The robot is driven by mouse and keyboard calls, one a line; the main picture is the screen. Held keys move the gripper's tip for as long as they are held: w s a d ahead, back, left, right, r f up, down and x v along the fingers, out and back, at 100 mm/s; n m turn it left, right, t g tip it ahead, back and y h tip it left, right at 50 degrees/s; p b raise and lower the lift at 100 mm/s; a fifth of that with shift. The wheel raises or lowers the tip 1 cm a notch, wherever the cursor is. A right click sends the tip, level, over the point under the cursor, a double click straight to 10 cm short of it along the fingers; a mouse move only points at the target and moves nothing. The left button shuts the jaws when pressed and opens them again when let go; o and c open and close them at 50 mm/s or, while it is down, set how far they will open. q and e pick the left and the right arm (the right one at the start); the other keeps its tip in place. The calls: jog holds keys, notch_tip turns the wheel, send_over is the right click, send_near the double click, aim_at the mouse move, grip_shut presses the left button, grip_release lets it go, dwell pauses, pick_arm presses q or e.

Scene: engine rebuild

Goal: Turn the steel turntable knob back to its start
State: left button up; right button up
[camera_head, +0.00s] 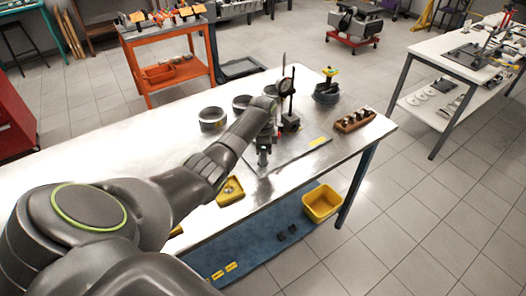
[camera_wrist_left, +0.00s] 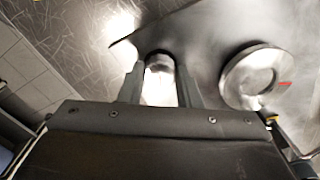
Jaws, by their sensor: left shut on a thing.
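The steel knob (camera_wrist_left: 160,82) is a short bright cylinder with a rounded top, seen between my left fingers in the left wrist view. My left gripper (camera_wrist_left: 160,92) is shut on it, one finger on each side. In the head view my left gripper (camera_head: 263,158) points down at the grey plate (camera_head: 300,150) on the steel bench, and I cannot make out the knob there. My right gripper is not in view.
A dial gauge stand (camera_head: 287,100) rises just behind the gripper. Grey rings (camera_head: 212,118) stand to its left, and a dark round part (camera_head: 326,94) to its right. A wooden block with several pieces (camera_head: 355,121) and a yellow triangular part (camera_head: 230,191) lie nearby.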

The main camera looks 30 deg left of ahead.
pick_arm(q)
jog(key=m, duration=0.2)
jog(key=shift+r+m+p, duration=0.1)
jog(key=shift+m+p, duration=0.25)
jog(key=shift+m, duration=0.05)
jog(key=m, duration=0.3)
jog(key=shift+m+p, duration=0.3)
jog(key=m, duration=0.3)
jog(key=shift+w, duration=0.1)
jog(key=shift+m, duration=2.2)
jog(key=o, duration=1)
jog(key=shift+c, duration=0.2)
